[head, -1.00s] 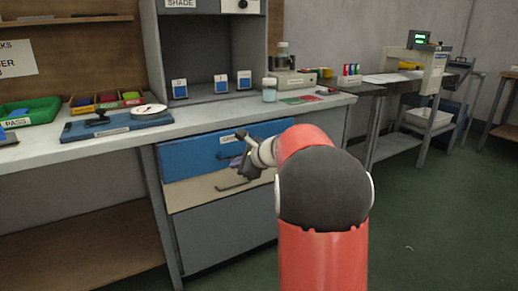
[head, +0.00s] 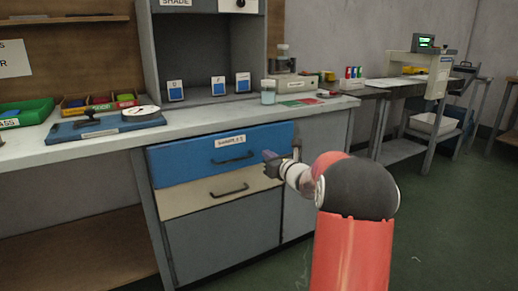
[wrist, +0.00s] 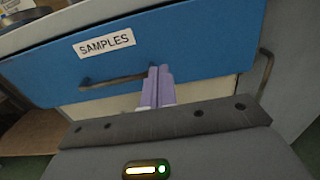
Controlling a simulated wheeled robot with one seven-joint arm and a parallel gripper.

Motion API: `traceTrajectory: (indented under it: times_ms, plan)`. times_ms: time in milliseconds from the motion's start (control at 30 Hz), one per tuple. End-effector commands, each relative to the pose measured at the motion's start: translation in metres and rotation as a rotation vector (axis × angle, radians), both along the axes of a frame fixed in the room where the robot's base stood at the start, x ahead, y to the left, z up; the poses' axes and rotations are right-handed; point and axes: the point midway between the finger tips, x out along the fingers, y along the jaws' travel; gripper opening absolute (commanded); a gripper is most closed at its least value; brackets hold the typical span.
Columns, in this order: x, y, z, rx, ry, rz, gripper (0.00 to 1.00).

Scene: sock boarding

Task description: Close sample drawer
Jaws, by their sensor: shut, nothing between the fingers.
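The sample drawer (head: 190,164) is the blue top drawer of the grey cabinet, with a white SAMPLES label (head: 231,139) and a dark bar handle (head: 233,158). Its front looks slightly proud of the beige drawer below; I cannot tell exactly how far out it stands. My gripper (head: 267,157) is shut and empty at the right part of the blue front, right of the handle. In the wrist view its pale purple fingertips (wrist: 160,71) overlap the lower blue front (wrist: 205,50) beside the handle's right end (wrist: 115,77). Whether they touch it is unclear.
The beige drawer (head: 190,201) with its own handle (head: 229,190) is directly below. The worktop (head: 200,119) above carries a blue board (head: 106,126), small boxes and a jar (head: 268,94). Open green floor (head: 440,220) lies to the right.

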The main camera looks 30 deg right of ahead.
Motion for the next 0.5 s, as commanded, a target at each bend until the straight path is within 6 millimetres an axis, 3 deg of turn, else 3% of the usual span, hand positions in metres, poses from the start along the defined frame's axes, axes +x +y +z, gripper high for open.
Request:
traceTrajectory:
  times_ms: [200, 500]
  plan:
    - [0.043, 0.002, 0.001, 0.001, 0.000, 0.002, 0.00]
    - [0.067, 0.003, 0.000, 0.000, 0.000, 0.001, 0.00]
